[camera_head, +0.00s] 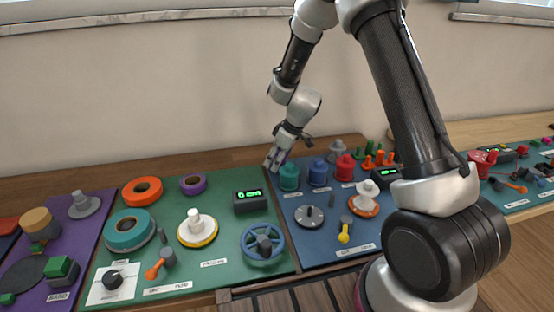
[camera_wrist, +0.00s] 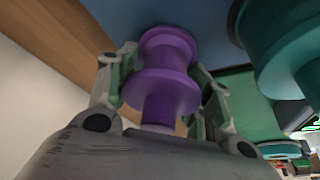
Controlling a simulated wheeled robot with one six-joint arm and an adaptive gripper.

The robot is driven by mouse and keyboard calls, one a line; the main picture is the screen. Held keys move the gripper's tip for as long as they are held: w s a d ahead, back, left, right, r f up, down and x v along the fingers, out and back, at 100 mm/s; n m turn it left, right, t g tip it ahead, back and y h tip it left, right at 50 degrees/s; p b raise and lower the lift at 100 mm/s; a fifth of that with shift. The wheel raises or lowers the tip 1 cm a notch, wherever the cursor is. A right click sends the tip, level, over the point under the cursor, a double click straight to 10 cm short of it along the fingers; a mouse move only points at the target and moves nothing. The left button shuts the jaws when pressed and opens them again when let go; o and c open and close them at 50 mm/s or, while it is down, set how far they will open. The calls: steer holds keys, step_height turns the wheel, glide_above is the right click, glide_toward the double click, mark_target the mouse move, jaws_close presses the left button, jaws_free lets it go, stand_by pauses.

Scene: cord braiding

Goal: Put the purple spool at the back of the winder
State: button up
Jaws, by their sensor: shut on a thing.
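The purple spool (camera_wrist: 165,75) is between the two fingers of my gripper (camera_wrist: 163,66) in the wrist view, and the fingers are shut on it. Its flanged end points toward the blue board (camera_wrist: 205,25); I cannot tell whether it touches. In the head view my gripper (camera_head: 273,160) is at the back left corner of the blue board (camera_head: 325,232), just left of the teal spool (camera_head: 289,177). The purple spool cannot be made out there. Which fixture is the winder I cannot tell, as the labels are too small to read.
The teal spool also stands close on the right in the wrist view (camera_wrist: 285,50). A blue spool (camera_head: 318,173) and a red spool (camera_head: 345,168) stand in line with it. A grey disc (camera_head: 309,216) lies in front. The green board (camera_head: 215,265) adjoins on the left.

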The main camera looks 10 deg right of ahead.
steer(key=shift+f, duration=0.1)
steer(key=o, duration=1)
steer(key=s+d+r+m, duration=0.1)
steer(key=s+d+r, duration=0.25)
steer(key=r, duration=0.35)
steer(key=s+d+r, duration=0.2)
steer(key=s+r, duration=0.2)
steer(key=r, duration=0.3)
steer(key=s+d+r+m, duration=0.1)
steer(key=s+d+r, duration=0.15)
steer(key=r, duration=0.35)
steer(key=s+d+r+m+h, duration=0.1)
steer(key=s+d+r+m, duration=0.1)
steer(key=s, duration=0.6)
steer(key=s+d+r+m+t+h, duration=0.1)
steer(key=s+d+r+m, duration=0.2)
steer(key=s, duration=0.5)
steer(key=s+d+r+m+h, duration=0.1)
steer(key=s+d, duration=0.3)
steer(key=s, duration=0.5)
steer(key=shift+d+r+m, duration=0.15)
steer(key=shift+r+m, duration=0.6)
steer(key=shift+m, duration=0.15)
